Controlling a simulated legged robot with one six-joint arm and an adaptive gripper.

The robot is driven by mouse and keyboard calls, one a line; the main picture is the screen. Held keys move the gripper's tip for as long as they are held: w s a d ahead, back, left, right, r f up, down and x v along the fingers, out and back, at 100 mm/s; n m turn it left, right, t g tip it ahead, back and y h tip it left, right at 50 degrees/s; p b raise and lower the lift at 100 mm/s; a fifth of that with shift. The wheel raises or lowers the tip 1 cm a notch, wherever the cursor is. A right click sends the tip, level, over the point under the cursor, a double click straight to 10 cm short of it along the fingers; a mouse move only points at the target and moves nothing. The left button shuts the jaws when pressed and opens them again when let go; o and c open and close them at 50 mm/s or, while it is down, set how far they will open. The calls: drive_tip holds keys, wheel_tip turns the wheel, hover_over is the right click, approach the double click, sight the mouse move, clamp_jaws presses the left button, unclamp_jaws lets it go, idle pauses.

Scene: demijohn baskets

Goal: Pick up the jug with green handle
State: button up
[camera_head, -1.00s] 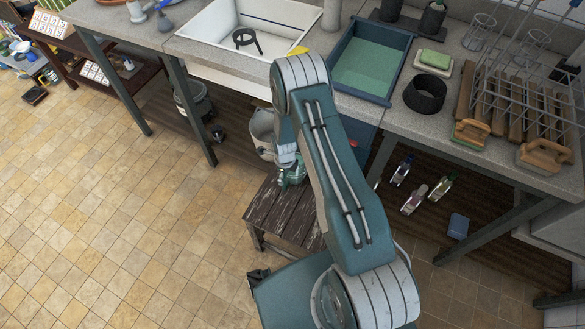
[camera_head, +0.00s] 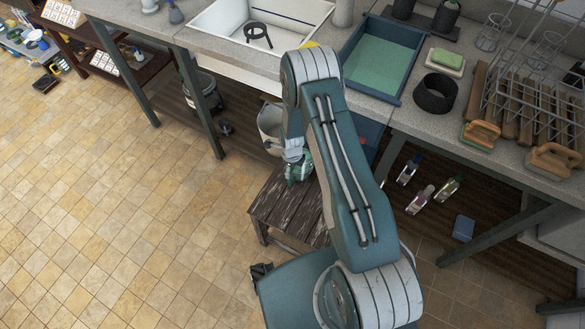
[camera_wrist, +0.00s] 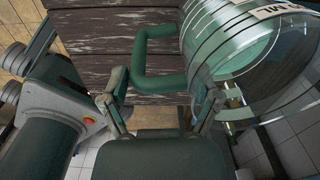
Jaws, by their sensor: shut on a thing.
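In the wrist view, a clear jug (camera_wrist: 272,62) with a green band and a pale label lies across the upper right, cut off by the frame edge. Its green handle (camera_wrist: 148,58) reaches left over dark wooden slats. My gripper (camera_wrist: 163,98) is shut on the handle, one finger on each side of its lower part. In the head view my gripper (camera_head: 297,172) is over the far end of a dark wooden stool (camera_head: 285,205). My arm hides much of that area, and I cannot make out the jug clearly there.
A grey bucket (camera_head: 268,122) stands just beyond the stool. A counter with a white sink (camera_head: 222,22) and a blue tray (camera_head: 352,84) runs above. Several bottles (camera_head: 420,198) and a blue box (camera_head: 461,228) are under it. Tiled floor (camera_head: 130,220) on the left is clear.

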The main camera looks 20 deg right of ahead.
drive_tip(key=shift+w+r, duration=0.1)
drive_tip(key=shift+r, duration=0.65)
drive_tip(key=s+r, duration=1.1)
drive_tip(key=s, duration=0.3)
drive_tip(key=shift+s, duration=0.1)
idle(0.7)
